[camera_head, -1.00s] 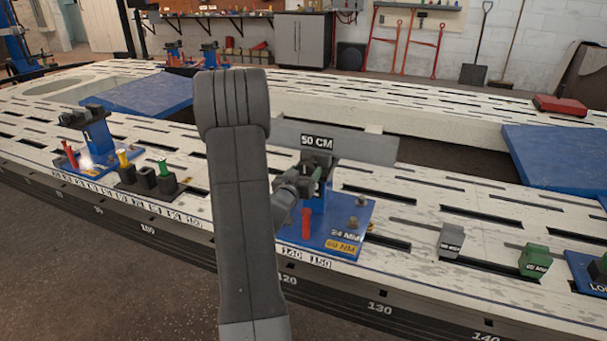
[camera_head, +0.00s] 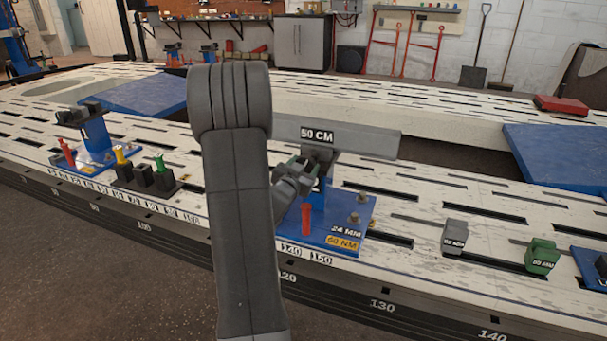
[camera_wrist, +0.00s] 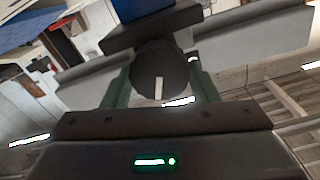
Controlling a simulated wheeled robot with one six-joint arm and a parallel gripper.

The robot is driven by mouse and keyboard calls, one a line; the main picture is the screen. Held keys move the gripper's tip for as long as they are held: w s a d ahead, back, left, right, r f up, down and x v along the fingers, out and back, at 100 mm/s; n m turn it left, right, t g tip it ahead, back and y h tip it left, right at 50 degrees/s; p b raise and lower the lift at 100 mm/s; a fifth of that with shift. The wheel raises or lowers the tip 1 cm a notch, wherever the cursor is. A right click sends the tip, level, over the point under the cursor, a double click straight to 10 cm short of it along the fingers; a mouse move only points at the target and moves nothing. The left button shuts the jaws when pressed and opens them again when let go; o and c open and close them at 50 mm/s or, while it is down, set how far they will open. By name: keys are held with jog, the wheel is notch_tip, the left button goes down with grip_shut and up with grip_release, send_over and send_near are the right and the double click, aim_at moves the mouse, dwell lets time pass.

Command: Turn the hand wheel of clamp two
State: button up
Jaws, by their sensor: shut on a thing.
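The clamp (camera_head: 318,196) is a blue post on a blue base plate (camera_head: 290,240) with labels "24 MM" and "60 NM". Its dark jaw grips the grey sill flange (camera_head: 368,143) under the "50 CM" label. My gripper (camera_head: 303,168) is at the near side of the jaw, partly hidden by my arm in the head view. In the wrist view, its green fingers stand on both sides of the dark round hand wheel (camera_wrist: 160,72), shut on it. The white mark on the wheel (camera_wrist: 158,88) points almost straight down the picture. No number naming the clamp is readable.
A red pin (camera_head: 306,219) stands on the base plate. To the right are a grey block (camera_head: 454,238) and a green block (camera_head: 541,256). Another blue clamp (camera_head: 96,135) and a socket rack (camera_head: 143,179) are at left. The slotted bench surface between them is partly free.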

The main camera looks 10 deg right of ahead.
jog(key=m, duration=1.8)
jog(key=f+m+b, duration=0.1)
jog(key=m, duration=0.9)
jog(key=shift+s, duration=0.1)
dwell(0.4)
jog(key=o, duration=1)
jog(key=shift+r, duration=0.1)
